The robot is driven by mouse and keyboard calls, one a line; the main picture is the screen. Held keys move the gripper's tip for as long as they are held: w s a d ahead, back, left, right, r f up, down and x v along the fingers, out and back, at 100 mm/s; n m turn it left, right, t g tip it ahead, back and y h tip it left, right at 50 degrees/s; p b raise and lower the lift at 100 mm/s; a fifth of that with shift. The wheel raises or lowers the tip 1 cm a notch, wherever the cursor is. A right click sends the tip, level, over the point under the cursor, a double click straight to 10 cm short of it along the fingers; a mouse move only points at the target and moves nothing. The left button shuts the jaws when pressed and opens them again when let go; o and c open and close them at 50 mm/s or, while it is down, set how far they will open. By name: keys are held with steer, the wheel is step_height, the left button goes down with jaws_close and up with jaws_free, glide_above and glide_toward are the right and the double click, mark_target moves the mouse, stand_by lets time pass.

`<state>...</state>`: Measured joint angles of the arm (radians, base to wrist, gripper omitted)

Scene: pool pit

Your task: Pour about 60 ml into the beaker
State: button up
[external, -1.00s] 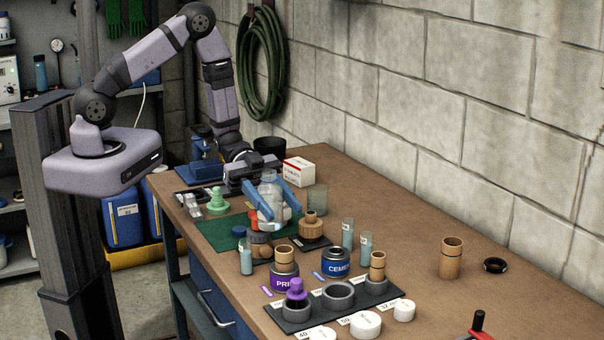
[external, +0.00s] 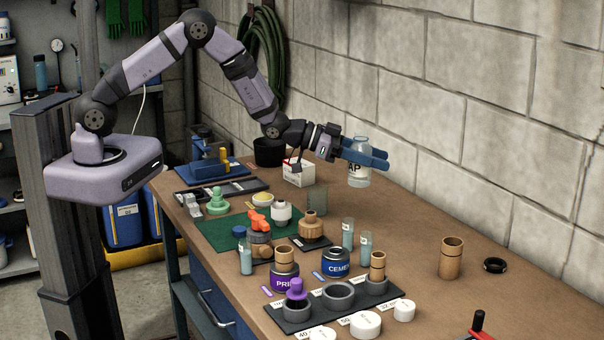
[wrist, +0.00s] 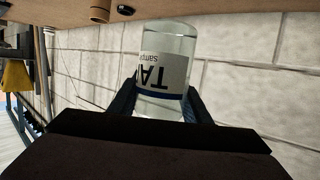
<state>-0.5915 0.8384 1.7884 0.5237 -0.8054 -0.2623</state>
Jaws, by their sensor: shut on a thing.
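My gripper (external: 366,155) is shut on a clear bottle (external: 359,178) with a white label, held upright in the air above the back of the bench. The bottle also shows in the wrist view (wrist: 167,70), between the two blue fingers, with part of its label lettering readable and clear liquid inside. The beaker (external: 317,201), a greenish clear cup, stands on the bench beside the green mat, below and to the left of the bottle. The bottle is apart from the beaker. I cannot read the level in the beaker.
A white box (external: 299,174) and a black pot (external: 268,152) stand behind the beaker. Vials, a blue cement can (external: 335,262), wooden fittings and a black tray (external: 300,318) crowd the front. The bench right of the beaker is mostly clear up to the block wall.

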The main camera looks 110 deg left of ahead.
steer(key=shift+s+a+r+n+g+y+b, duration=0.9)
steer(key=shift+a+n+g+y, duration=2.1)
steer(key=shift+a+n+y, duration=2.45)
steer(key=s+f+n+g+b, duration=0.1)
steer(key=s+f+n+g, duration=0.3)
steer(key=f+g, duration=0.4)
steer(key=shift+s+a+f+n+y, duration=0.35)
steer(key=shift+s+f, duration=0.25)
steer(key=shift+s, duration=0.15)
steer(key=shift+f, duration=0.1)
